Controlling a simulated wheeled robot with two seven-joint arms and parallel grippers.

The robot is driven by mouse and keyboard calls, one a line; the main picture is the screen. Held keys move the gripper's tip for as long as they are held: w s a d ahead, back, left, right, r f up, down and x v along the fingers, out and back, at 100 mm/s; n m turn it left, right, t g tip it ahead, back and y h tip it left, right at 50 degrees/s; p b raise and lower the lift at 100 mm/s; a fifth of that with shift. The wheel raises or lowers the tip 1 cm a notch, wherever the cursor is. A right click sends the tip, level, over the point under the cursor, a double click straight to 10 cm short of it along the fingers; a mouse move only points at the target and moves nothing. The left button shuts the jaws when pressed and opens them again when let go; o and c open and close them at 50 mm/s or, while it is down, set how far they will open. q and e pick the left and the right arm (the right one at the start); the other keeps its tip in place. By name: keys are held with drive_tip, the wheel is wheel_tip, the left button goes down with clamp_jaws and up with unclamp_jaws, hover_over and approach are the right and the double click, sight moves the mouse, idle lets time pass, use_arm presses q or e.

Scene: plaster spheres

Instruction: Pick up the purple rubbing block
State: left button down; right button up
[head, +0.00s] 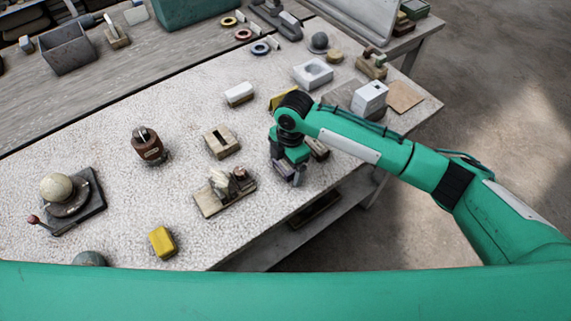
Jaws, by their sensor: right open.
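My right gripper (288,172) reaches in from the right and points down at the front edge of the speckled worktop (190,110). Its jaws are open, low over the top. A small dull greyish-purple patch shows at the fingertips; it may be the purple rubbing block, but the gripper covers most of it and I cannot tell whether the fingers touch it. No other purple block is clear to me. My left gripper is not in view.
Close right of the gripper lies a brown block (318,150). To its left are a wooden stand with small pieces (224,192) and a slotted wooden block (221,142). A yellow block (162,242) lies at front left. Open worktop lies around the brown pot (148,146).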

sight(286, 164)
drive_tip(key=c, duration=1.2)
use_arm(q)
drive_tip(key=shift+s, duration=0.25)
